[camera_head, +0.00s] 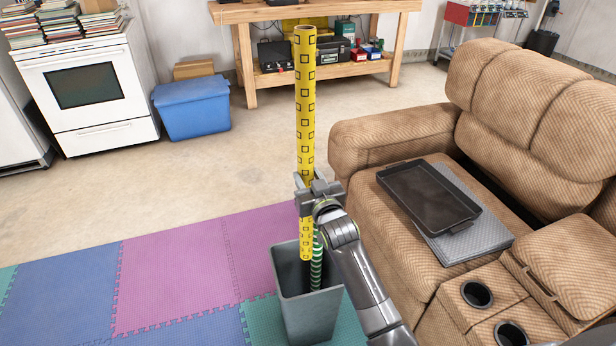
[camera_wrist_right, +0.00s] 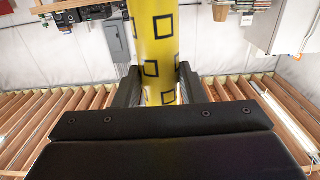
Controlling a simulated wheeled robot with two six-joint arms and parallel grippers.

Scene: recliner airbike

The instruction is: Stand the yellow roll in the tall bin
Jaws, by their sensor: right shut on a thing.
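The yellow roll (camera_head: 305,110), patterned with black squares, is upright in the head view. My right gripper (camera_head: 318,190) is shut on it below its middle. The right wrist view shows the yellow roll (camera_wrist_right: 155,45) between the two fingers of my right gripper (camera_wrist_right: 160,88). The tall bin (camera_head: 308,312) is grey and stands on the foam mat. I cannot tell how deep the yellow roll's end is. My left gripper is not in view.
A tan recliner (camera_head: 390,140) stands close on the right, with a black tray (camera_head: 428,197) and a grey flat thing on its seat. A blue storage box (camera_head: 192,108), a white stove (camera_head: 92,90) and a wooden workbench (camera_head: 249,60) are at the back. The floor on the left is clear.

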